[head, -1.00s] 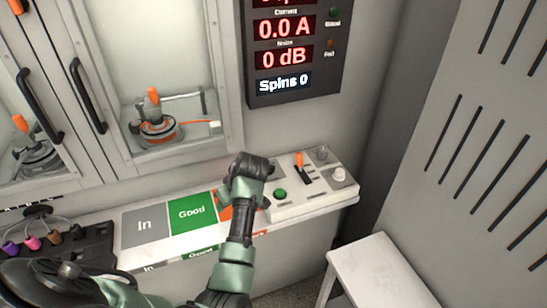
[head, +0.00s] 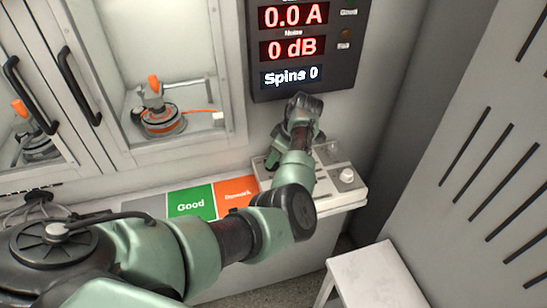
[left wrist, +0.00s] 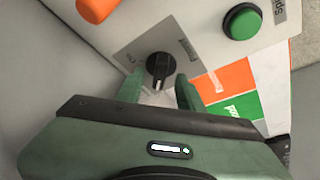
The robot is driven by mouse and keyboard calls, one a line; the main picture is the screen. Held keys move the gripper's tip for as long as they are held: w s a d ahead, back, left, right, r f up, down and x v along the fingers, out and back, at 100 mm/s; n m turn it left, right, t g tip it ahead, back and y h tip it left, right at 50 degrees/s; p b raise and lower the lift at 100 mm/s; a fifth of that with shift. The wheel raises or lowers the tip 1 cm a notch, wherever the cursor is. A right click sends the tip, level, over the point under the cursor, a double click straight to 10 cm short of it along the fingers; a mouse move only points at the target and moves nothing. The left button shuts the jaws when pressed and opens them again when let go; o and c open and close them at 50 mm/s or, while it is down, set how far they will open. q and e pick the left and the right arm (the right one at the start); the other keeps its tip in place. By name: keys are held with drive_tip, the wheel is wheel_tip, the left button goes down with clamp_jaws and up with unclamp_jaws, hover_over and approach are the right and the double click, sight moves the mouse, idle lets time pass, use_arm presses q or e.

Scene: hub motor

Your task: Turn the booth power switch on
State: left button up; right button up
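A black rotary switch (left wrist: 160,68) on a grey label plate (left wrist: 135,50) shows in the left wrist view; its lettering is too small to read. The pointer's white mark faces down in that picture. My left gripper (left wrist: 160,92) is open, with one green finger on each side just short of the knob; I cannot tell whether they touch it. In the head view my left gripper (head: 281,150) is over the back left of the control panel (head: 335,192) and hides the switch. My right gripper is not in view.
A green button (left wrist: 242,20) and an orange lever (left wrist: 97,8) sit close to the switch. A white knob (head: 347,175) is at the panel's right. The display (head: 300,45) above reads 0.0 A, 0 dB, Spins 0. A white stool (head: 375,275) stands in front.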

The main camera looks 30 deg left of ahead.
use_arm(q)
drive_tip(key=shift+a+f, duration=0.2)
drive_tip(key=shift+f, duration=0.25)
drive_tip(key=shift+a+f, duration=0.1)
drive_tip(key=shift+f, duration=0.15)
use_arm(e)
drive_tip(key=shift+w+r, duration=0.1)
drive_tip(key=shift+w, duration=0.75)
use_arm(q)
clamp_jaws()
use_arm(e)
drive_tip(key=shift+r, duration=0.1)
